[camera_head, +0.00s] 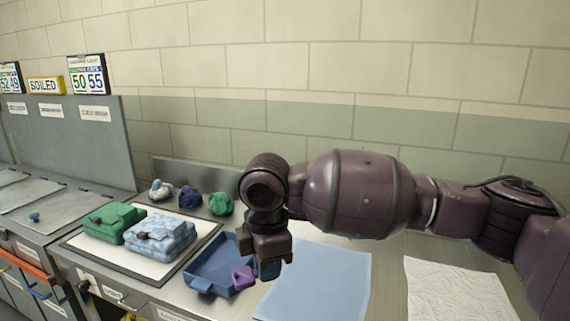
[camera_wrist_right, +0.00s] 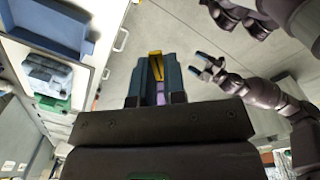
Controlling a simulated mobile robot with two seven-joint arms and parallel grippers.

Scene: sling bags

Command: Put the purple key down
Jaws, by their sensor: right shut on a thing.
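My right gripper (camera_head: 262,268) hangs fingers-down at the right side of the blue tray (camera_head: 205,287). It is shut on the purple key (camera_head: 243,277), which shows as a small purple block at the tray's front right corner. I cannot tell whether the key touches the tray or the table. In the right wrist view the purple key (camera_wrist_right: 160,98) shows between the fingers of the right gripper (camera_wrist_right: 158,80). My left gripper (camera_wrist_right: 204,66) also shows there, its blue-tipped fingers apart and empty.
A green bag (camera_head: 108,222) and a pale blue bag (camera_head: 160,236) lie on a white mat left of the tray. Several small bundles (camera_head: 190,198) sit behind. A light blue cloth (camera_head: 318,280) and a white textured sheet (camera_head: 455,292) lie to the right.

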